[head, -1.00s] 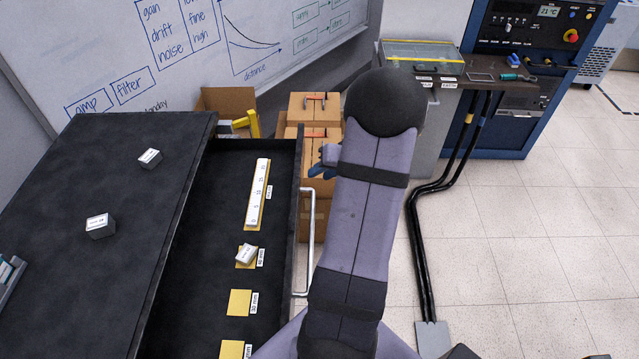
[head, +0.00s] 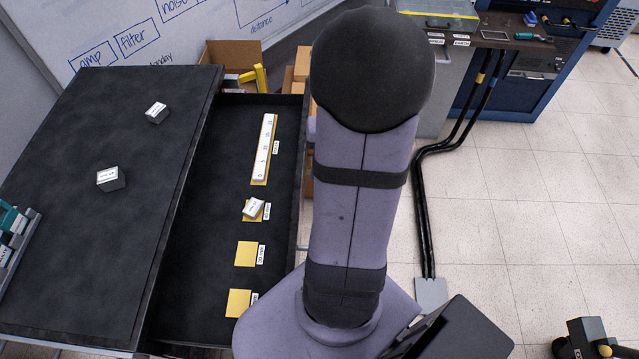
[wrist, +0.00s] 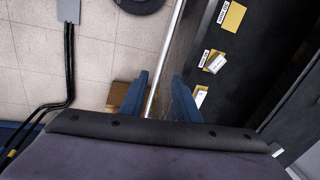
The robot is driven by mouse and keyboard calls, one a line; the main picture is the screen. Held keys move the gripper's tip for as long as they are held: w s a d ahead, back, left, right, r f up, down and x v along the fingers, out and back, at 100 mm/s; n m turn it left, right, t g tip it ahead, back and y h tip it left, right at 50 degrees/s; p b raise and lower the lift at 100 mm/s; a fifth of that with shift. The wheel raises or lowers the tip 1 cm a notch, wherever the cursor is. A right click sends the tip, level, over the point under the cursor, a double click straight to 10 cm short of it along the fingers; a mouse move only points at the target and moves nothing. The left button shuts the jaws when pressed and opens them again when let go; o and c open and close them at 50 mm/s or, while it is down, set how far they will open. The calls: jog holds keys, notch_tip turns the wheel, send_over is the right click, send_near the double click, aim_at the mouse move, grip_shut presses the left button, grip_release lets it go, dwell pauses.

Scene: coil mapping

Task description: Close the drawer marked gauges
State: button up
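The drawer (head: 205,235) stands pulled out from under the black cabinet top. Inside are yellow pads with small labels, a white ruler (head: 264,148) on one pad and a small white-topped block (head: 253,208) on another. No "gauges" marking is readable. In the wrist view, the drawer's silver handle bar (wrist: 168,48) runs between the blue fingers of my gripper (wrist: 160,76), beside the drawer's front. The fingers are apart, with a gap around the bar; I cannot tell whether either touches it. In the head view, my arm hides the gripper and most of the handle.
Two small labelled blocks (head: 111,179) (head: 157,112) lie on the cabinet top (head: 95,245). A cardboard box (head: 232,58) stands behind the drawer. Black cables (head: 425,205) run along the tiled floor at right. The floor beyond them is largely clear.

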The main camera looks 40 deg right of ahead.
jog(key=shift+m, duration=0.7)
jog(key=shift+w+a+f+p, duration=0.15)
jog(key=shift+w+a+f, duration=0.05)
jog(key=shift+f, duration=1)
jog(key=shift+w+a+f+p, duration=0.15)
jog(key=shift+f, duration=1.05)
jog(key=shift+w+a+f+p, duration=0.15)
jog(key=shift+w+a+f, duration=0.05)
jog(key=shift+f, duration=1)
grip_shut()
